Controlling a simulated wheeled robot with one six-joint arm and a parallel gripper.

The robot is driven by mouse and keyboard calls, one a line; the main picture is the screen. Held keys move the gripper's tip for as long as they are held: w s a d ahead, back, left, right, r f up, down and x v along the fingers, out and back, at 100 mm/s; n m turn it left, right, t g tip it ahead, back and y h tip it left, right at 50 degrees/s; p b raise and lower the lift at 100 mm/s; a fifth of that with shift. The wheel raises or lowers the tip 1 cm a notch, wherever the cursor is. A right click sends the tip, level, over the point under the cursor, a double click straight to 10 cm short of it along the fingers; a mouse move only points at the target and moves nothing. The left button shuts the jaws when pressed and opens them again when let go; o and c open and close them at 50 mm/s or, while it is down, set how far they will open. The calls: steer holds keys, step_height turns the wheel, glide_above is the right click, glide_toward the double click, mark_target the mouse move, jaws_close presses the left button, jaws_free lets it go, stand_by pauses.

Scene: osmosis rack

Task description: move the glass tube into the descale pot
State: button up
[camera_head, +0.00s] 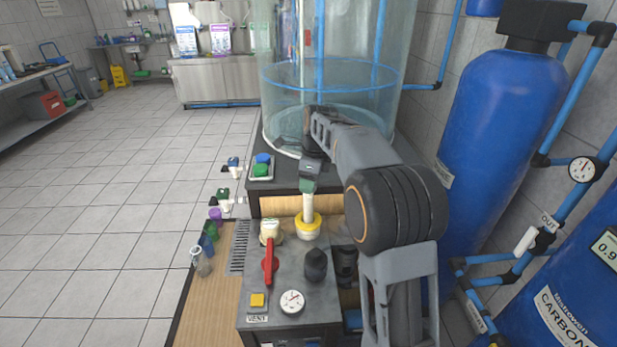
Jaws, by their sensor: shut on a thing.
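My gripper (309,180) points down over the grey bench unit and is shut on the top of a pale, upright tube (308,203). The tube looks whitish, and I cannot tell from here whether it is glass. Its lower end meets a yellow-collared round fitting (308,231); whether it is inside the collar or just behind it is unclear. A small clear glass vessel (201,264) stands at the left edge of the wooden board. No pot is clearly marked as the descale pot. My arm hides part of the unit's right side.
A red lever (270,262), a cream-topped fitting (271,230), a black knob (316,264) and a gauge (292,301) stand close by. A large clear tank (335,75) is behind, and a blue cylinder (505,120) at right. The tiled floor at left is free.

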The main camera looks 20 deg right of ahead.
mark_target(309, 211)
steer(key=shift+f, duration=0.6)
steer(key=shift+f, duration=0.1)
steer(key=shift+f+b, duration=2.3)
steer(key=shift+f, duration=1.5)
steer(key=shift+f, duration=0.15)
steer(key=shift+f+b, duration=0.65)
steer(key=shift+f, duration=0.6)
steer(key=o, duration=1.2)
steer(key=shift+r, duration=0.1)
step_height(309, 211, up, 8)
steer(key=p, duration=0.7)
